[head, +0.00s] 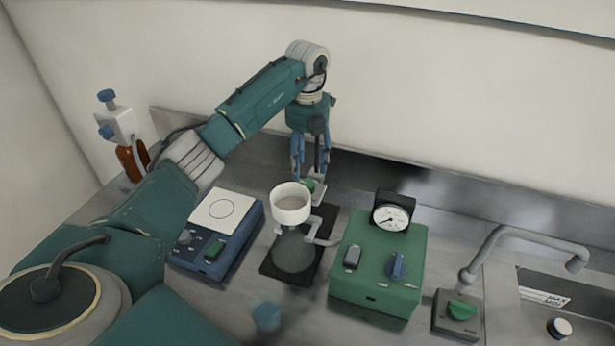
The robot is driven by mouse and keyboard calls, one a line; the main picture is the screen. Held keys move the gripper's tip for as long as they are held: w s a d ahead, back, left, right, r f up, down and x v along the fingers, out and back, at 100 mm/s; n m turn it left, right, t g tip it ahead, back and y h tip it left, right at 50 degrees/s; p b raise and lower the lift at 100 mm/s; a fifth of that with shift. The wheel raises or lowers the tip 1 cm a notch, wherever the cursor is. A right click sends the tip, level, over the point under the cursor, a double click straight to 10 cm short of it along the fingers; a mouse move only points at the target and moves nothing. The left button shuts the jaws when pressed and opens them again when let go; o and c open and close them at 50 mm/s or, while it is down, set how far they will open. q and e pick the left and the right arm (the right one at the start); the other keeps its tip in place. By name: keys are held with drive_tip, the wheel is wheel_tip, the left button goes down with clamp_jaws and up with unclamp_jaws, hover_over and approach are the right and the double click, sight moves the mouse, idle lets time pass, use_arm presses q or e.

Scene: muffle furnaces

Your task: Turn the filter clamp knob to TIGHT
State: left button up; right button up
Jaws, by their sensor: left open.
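A white filter funnel (292,203) sits on a rounded greenish flask (293,252) on a dark base plate (271,267). A small green knob (309,186) on a pale mount shows just behind the funnel; I take it for the filter clamp knob. Its marking cannot be read, and the funnel and fingers partly hide it. My left gripper (312,174) points down with its blue fingers apart, directly over and close to this knob. Whether the fingers touch it I cannot tell. My right gripper is out of view.
A green box (377,287) with a gauge (391,217) and blue knob (398,266) stands right of the flask. A blue device (222,250) stands left. Further right are a grey box with a green knob (461,310), a tap (500,240) and a sink. A brown bottle (130,160) stands back left.

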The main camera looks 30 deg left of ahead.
sight(307, 183)
use_arm(q)
wheel_tip(307, 183, down, 5)
drive_tip(key=shift+f+p, duration=0.2)
drive_tip(key=shift+p, duration=0.75)
drive_tip(key=shift+f, duration=0.5)
drive_tip(key=shift+c, duration=0.3)
drive_tip(key=c, duration=1.1)
